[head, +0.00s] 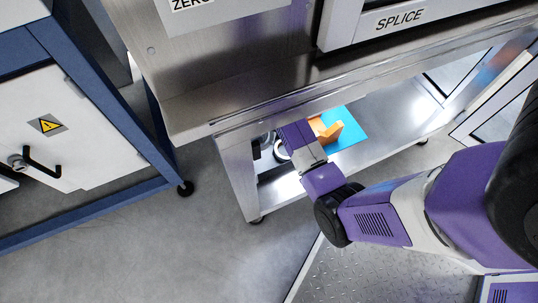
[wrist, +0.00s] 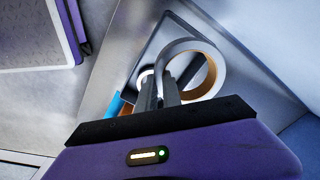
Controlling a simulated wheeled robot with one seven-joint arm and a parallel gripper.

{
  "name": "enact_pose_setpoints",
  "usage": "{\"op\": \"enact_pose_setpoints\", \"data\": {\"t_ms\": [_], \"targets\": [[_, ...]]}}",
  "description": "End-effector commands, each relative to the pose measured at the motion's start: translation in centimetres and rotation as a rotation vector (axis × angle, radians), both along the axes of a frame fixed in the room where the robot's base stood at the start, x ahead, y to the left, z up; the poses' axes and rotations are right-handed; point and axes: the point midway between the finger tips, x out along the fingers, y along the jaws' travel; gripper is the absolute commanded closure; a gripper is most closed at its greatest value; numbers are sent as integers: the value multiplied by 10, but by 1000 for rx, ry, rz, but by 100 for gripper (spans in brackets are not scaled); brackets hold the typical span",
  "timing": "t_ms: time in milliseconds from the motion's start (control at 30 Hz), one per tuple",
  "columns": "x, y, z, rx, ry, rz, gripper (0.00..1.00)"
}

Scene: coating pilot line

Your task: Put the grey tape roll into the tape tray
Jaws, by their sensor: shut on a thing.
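The grey tape roll (wrist: 216,62), a ring with a tan cardboard core, is in my gripper in the wrist view. My gripper (wrist: 166,88) is shut on the near left part of its ring wall. In the head view my gripper reaches in over the lower shelf under the steel bench, and its fingertips are hidden. A pale ring-shaped edge (head: 280,151) shows beside it there; I cannot tell if it is the held roll. A grey flat area with a dark outline (wrist: 158,45) lies beyond the roll in the wrist view; I cannot tell whether it is the tape tray.
On the steel lower shelf (head: 385,128) lie a blue mat (head: 350,122) and an orange object (head: 331,131), close right of my gripper. The bench edge (head: 350,88) overhangs the shelf. A blue-framed cabinet (head: 80,135) stands left, with open floor between.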

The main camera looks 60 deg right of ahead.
Motion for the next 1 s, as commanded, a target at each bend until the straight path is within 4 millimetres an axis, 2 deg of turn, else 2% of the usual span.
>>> {"op": "enact_pose_setpoints", "data": {"t_ms": [33, 100, 433, 600, 833, 1000], "targets": [[-1, 1, -18, 2, 4, 0, 100], [-1, 1, -36, 2, 4, 0, 100], [-1, 0, -114, 3, 3, -1, 100], [0, 0, -136, 1, 0, -1, 100], [-1, 0, -149, 1, 1, 0, 100], [-1, 0, -176, 1, 1, -1, 100]]}}
